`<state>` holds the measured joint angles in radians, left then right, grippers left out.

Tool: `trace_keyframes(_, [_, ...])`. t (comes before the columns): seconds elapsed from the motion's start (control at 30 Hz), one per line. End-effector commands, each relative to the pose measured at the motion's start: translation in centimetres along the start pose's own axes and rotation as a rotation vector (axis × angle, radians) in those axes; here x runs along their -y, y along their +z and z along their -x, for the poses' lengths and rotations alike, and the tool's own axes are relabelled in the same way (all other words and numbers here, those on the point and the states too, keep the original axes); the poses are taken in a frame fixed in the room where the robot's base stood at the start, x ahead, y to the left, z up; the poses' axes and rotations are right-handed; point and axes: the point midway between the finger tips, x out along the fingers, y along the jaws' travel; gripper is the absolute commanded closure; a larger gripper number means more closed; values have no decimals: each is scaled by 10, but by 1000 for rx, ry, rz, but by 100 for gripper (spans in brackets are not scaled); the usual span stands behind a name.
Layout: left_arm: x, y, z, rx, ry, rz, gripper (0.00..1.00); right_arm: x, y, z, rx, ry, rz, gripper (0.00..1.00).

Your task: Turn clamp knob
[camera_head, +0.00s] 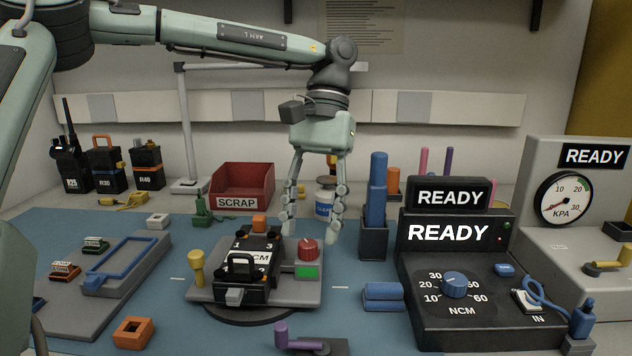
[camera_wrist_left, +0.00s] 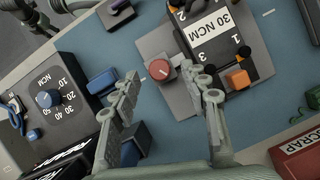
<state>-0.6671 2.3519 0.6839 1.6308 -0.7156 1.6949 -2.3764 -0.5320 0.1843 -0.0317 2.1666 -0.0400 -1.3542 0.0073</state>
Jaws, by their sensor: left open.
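The red clamp knob (camera_head: 308,249) with a white pointer line sits on the right side of the grey fixture plate (camera_head: 205,289), above a green patch. It also shows in the wrist view (camera_wrist_left: 159,69). A black block labelled NCM (camera_head: 245,262) with numbered corners sits on the plate beside the knob; its label reads 30 NCM in the wrist view (camera_wrist_left: 212,30). My left gripper (camera_head: 311,228) points down, open and empty, just above the knob and apart from it. In the wrist view the fingers (camera_wrist_left: 172,88) are spread, with the knob beyond their tips. My right gripper is out of view.
A black NCM dial unit (camera_head: 455,312) reading READY stands at right. A blue tool in a dark holder (camera_head: 375,240) stands close right of the gripper. A red SCRAP bin (camera_head: 242,187) is behind. A yellow knob (camera_head: 197,267) stands at the plate's left.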

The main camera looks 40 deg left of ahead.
Motion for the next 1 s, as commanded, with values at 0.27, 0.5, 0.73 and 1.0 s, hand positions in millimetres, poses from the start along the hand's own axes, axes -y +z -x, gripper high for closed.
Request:
trace_keyframes(0.27, [-1, 0, 61, -4, 1, 0, 55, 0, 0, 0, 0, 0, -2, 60])
trace_keyframes(0.5, [0, 0, 94, -1, 0, 0, 55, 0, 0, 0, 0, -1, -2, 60])
trace_keyframes(0.73, [0, 0, 102, 1, 0, -2, 55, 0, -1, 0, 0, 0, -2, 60])
trace_keyframes(1.0, [0, 0, 101, 0, 0, -2, 55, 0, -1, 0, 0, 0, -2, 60])
